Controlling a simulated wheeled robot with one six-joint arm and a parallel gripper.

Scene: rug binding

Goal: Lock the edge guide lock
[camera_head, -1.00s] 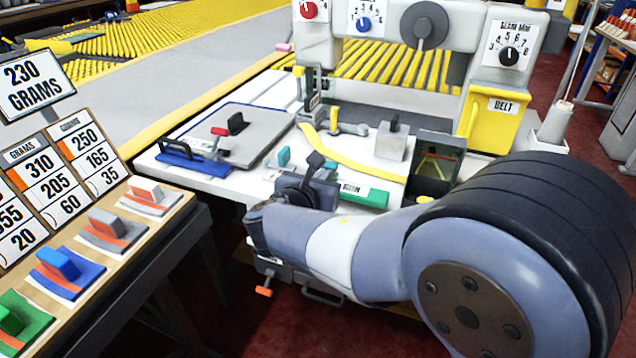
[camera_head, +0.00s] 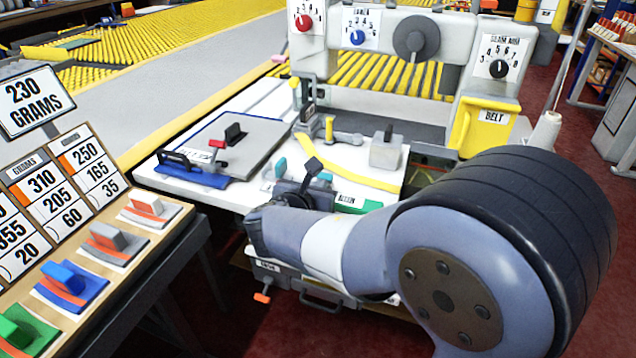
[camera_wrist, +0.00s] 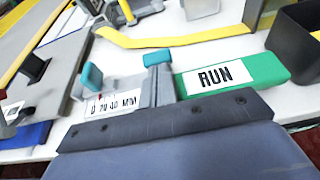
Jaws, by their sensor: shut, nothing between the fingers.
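The edge guide fitting is a small grey assembly with a millimetre scale (camera_wrist: 113,103) and two teal tabs on the white bed. In the head view the left teal tab (camera_head: 281,168) shows just behind my gripper (camera_head: 303,187). My gripper is dark, shut and empty at the bed's front edge, and partly covers the fitting. I cannot tell which tab is the lock or whether it touches my gripper.
A yellow curved strip (camera_head: 350,174) crosses the bed behind the fitting. A grey block (camera_head: 386,152) and a yellow BELT cover (camera_head: 482,128) stand to the right. A grey plate with a blue clamp (camera_head: 195,175) lies left. The weight table (camera_head: 105,262) is at the front left.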

